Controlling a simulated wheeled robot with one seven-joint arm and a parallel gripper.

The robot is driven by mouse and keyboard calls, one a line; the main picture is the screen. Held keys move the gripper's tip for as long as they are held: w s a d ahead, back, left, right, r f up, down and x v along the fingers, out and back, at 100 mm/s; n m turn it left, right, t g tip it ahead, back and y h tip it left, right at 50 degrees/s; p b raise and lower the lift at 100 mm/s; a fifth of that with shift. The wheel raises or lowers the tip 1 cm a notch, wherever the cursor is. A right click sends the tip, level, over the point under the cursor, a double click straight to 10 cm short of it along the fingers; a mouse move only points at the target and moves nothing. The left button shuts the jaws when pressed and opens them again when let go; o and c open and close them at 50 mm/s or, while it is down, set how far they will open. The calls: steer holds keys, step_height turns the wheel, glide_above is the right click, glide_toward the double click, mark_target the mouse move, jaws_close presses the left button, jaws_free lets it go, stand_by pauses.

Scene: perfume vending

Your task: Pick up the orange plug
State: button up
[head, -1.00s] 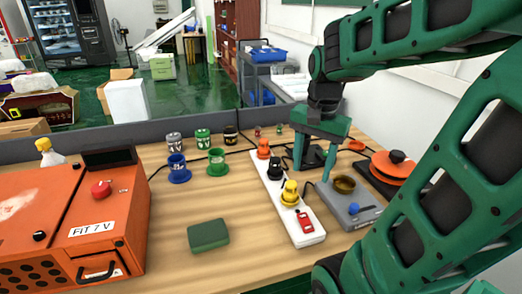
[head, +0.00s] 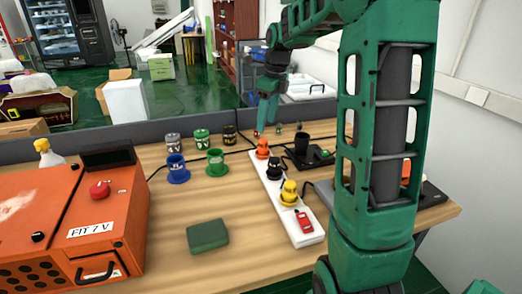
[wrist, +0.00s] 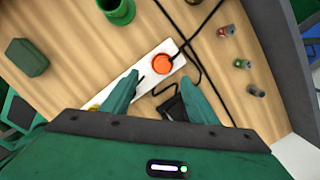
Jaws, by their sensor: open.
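The orange plug (head: 262,149) stands in the far end of a white power strip (head: 303,230). In the wrist view the orange plug (wrist: 162,63) shows round from above, just past the gap between my fingertips. My gripper (head: 264,122) points down above and slightly behind the plug in the head view. In the wrist view my gripper (wrist: 162,82) is open and empty, its two green fingers spread. A black plug (head: 273,166) and a yellow plug (head: 289,194) sit farther along the strip. The black plug is mostly hidden in the wrist view.
Blue (head: 177,170) and green (head: 215,163) cups stand left of the strip, with several small cans (head: 201,138) behind. A green block (head: 207,235) and an orange machine (head: 105,225) are at the left. Black cables run behind the strip. My arm hides part of the right side.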

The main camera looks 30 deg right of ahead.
mark_target(263, 140)
steer(key=f, duration=0.5)
steer(key=shift+w+a, duration=0.15)
steer(key=shift+w, duration=0.15)
steer(key=f, duration=0.2)
steer(key=w+f, duration=0.1)
steer(key=shift+f, duration=0.4)
steer(key=shift+w+f, duration=0.15)
steer(key=shift+f, duration=0.5)
steer(key=c, duration=1.1)
